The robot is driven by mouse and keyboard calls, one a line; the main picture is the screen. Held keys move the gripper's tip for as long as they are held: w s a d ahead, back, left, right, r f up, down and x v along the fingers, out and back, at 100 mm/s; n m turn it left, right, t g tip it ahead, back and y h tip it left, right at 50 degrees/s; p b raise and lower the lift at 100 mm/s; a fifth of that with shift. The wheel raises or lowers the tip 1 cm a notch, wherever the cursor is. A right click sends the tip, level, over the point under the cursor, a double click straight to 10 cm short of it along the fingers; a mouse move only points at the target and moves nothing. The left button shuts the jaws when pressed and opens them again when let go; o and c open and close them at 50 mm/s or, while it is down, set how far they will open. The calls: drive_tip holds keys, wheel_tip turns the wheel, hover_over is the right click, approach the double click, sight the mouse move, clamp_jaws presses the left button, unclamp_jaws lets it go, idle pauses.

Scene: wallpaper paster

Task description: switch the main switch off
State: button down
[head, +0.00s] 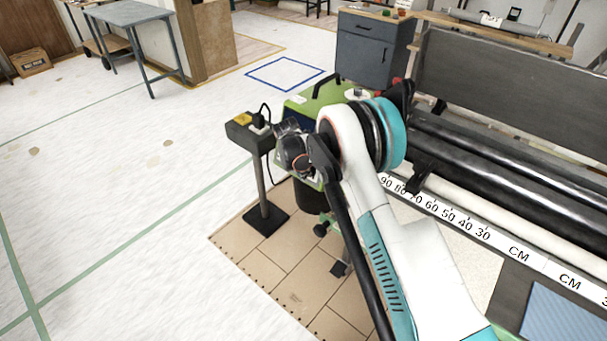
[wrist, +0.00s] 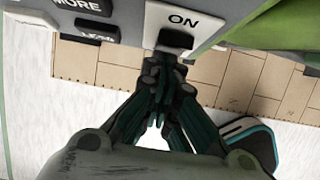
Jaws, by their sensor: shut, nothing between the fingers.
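The main switch (wrist: 175,40) is a black rocker on a white plate marked "ON" on the machine's panel, at the top middle of the wrist view. My gripper (wrist: 165,64) is shut and empty, its fingertips together just below the rocker's lower edge in the picture. I cannot tell whether they touch it. In the head view my arm reaches over to the green and grey machine (head: 324,93), and my wrist and arm hide the switch there.
Black buttons marked "MORE" (wrist: 85,7) and "LESS" (wrist: 96,30) sit left of the switch. In the head view, a socket post (head: 263,185) stands left of the machine. A long ruler (head: 450,217) and rollers lie at right. Open floor is at left.

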drive_tip(key=shift+r, duration=0.1)
drive_tip(key=shift+r, duration=0.7)
drive_tip(key=s+a+r+p, duration=0.3)
drive_tip(key=s+a+r, duration=0.3)
drive_tip(key=r, duration=0.3)
drive_tip(key=shift+s+p, duration=0.4)
drive_tip(key=shift+s, duration=0.35)
